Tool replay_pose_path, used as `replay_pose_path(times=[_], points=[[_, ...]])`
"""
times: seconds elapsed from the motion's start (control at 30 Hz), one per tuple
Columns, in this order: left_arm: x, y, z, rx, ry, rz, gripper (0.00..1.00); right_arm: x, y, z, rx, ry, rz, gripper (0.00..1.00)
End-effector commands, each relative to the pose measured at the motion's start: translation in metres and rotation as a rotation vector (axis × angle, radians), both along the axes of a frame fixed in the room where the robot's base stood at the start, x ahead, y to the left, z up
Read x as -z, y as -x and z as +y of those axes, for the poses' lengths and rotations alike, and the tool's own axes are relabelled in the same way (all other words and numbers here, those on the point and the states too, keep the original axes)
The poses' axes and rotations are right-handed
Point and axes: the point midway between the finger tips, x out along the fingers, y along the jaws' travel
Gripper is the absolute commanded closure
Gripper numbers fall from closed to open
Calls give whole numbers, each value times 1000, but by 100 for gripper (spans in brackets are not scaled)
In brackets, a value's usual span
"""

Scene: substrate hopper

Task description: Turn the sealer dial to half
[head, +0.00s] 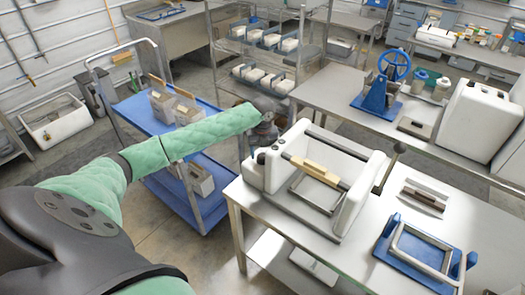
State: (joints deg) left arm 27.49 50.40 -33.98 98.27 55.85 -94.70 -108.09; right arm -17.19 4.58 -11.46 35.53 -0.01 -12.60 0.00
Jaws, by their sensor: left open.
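The sealer appears to be the white machine (352,205) on the steel table, with a crossbar and a tan grip (315,170) between its two white side housings. A small dark round knob (261,158) on its left housing may be the dial; its setting is too small to read. My left arm, in a green quilted sleeve, reaches in from the left. My left gripper (266,122) is dark and small at the sleeve's end, open, just behind and above the sealer's left housing. I cannot tell whether it touches anything. My right gripper is not in view.
A blue tray with a pale frame (423,246) and a small dark block on a plate (424,197) lie right of the sealer. A blue hand-wheel device (381,88) stands on the bench behind. A blue cart (150,110) with boxes stands left, under my arm.

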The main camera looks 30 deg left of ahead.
Motion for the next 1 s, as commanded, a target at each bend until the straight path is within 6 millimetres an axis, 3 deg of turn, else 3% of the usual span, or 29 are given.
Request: replay_pose_path(times=[0.2,0.47,0.7,1.0], points=[[13,1,0,0,1,1,41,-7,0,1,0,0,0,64],[15,0,0,0,0,0,41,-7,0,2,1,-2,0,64],[14,0,0,-1,0,0,86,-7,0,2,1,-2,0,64],[14,0,0,-33,0,0,85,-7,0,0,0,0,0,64]])
